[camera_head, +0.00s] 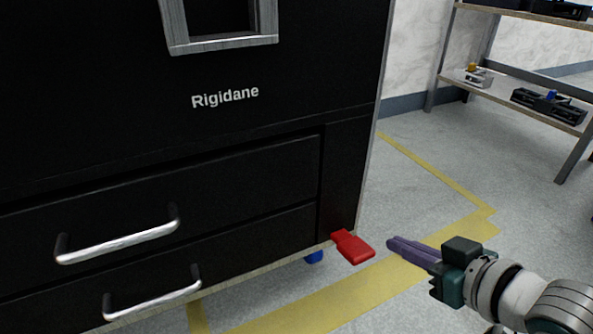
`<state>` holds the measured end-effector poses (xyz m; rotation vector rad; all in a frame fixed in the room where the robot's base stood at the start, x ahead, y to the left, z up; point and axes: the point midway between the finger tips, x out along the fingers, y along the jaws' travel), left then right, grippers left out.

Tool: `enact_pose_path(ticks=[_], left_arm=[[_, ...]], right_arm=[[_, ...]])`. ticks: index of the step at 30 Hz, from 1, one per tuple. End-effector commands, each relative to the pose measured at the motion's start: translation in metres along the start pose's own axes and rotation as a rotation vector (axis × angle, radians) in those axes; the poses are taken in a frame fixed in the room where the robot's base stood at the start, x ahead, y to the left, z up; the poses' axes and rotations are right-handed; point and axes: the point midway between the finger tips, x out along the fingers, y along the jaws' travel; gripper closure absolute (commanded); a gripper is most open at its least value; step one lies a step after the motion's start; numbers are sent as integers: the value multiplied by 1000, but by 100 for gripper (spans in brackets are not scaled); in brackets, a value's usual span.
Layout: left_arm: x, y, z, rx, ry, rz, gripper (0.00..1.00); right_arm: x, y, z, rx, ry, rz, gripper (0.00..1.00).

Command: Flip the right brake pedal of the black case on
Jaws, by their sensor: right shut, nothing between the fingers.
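The black case (225,148) fills the left side of the head view, with "Rigidane" lettering and drawers with silver handles. Its red right brake pedal (352,246) sticks out at the bottom right corner, just above the floor. My right gripper (390,244) comes in from the lower right, with its purple fingers shut and empty. The fingertips point left at the pedal and appear a short gap to its right, not touching it. My left gripper is not in view.
A blue caster (315,257) shows under the case near the pedal. Yellow tape (330,297) marks the grey floor. A shelf (505,97) with several items stands at the back right. The floor right of the case is clear.

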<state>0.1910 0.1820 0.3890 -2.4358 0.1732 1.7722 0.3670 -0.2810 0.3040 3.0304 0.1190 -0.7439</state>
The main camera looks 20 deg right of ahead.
Motion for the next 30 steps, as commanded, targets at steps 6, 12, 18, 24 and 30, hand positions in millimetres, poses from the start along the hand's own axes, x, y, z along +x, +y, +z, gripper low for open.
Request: enact_pose_path(ticks=[6, 12, 18, 24, 30], left_arm=[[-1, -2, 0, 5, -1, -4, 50], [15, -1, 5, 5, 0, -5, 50], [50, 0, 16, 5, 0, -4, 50], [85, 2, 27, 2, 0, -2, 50], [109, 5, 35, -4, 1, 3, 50]], right_arm=[[0, 0, -1, 0, -1, 0, 100], [17, 0, 3, -1, 2, 0, 100], [58, 0, 7, -2, 4, 1, 100], [98, 0, 6, -2, 4, 0, 100], [108, 0, 29, -1, -3, 0, 100]])
